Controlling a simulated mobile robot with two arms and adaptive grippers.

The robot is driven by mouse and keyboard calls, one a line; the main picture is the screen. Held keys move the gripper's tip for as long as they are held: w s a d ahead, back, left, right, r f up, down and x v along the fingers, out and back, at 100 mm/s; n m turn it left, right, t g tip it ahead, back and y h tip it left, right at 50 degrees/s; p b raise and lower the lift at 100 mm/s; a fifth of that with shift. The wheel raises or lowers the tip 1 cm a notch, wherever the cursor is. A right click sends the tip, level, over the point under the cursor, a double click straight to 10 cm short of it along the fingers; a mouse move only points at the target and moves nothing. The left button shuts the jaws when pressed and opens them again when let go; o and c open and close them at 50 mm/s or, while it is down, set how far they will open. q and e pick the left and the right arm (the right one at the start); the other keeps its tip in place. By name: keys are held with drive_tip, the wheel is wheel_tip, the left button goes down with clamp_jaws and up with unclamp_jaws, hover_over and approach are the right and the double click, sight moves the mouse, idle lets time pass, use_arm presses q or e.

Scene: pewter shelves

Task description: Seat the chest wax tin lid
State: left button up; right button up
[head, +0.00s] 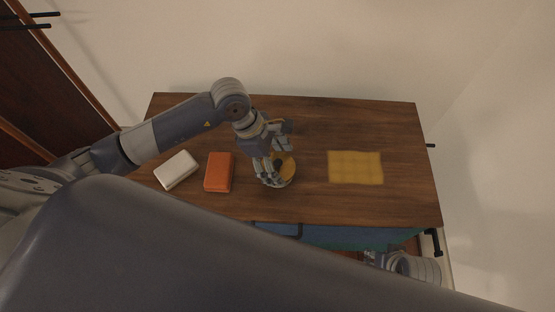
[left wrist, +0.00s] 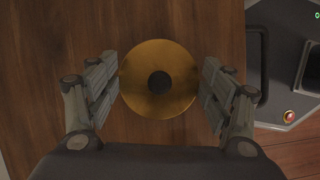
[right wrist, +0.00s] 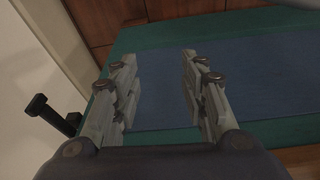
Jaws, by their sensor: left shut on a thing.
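A round brass-coloured lid (left wrist: 140,83) with a dark central knob (left wrist: 160,82) lies between the fingers of my left gripper (left wrist: 160,92). The lid also shows in the head view (head: 289,171), on or just above the wooden chest top, partly covered by my left gripper (head: 276,162). The left gripper is shut on the lid across its sides. The tin's body cannot be made out under the lid. My right gripper (right wrist: 158,88) is open and empty, over a blue and green surface at the chest's front.
On the chest top (head: 300,112), an orange block (head: 218,172) and a white block (head: 176,169) lie left of the lid. A yellow cloth (head: 355,167) lies to its right. The blue-green part (head: 345,237) juts along the front edge. Black handles (head: 432,242) stick out at right.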

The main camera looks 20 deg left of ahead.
use_arm(q)
drive_tip(key=shift+f, duration=0.1)
use_arm(e)
drive_tip(key=shift+s+d+f, duration=0.1)
drive_tip(key=shift+s, duration=0.1)
idle(0.4)
use_arm(q)
drive_tip(key=shift+f, duration=0.1)
use_arm(e)
drive_tip(key=shift+w+r, duration=0.15)
drive_tip(key=shift+r, duration=0.45)
drive_tip(key=shift+r, duration=0.3)
use_arm(q)
drive_tip(key=shift+f+b, duration=0.1)
drive_tip(key=shift+b, duration=0.2)
use_arm(e)
drive_tip(key=shift+r, duration=0.25)
use_arm(q)
drive_tip(key=shift+f, duration=0.1)
use_arm(e)
drive_tip(key=shift+s+r, duration=0.2)
drive_tip(key=shift+r, duration=0.1)
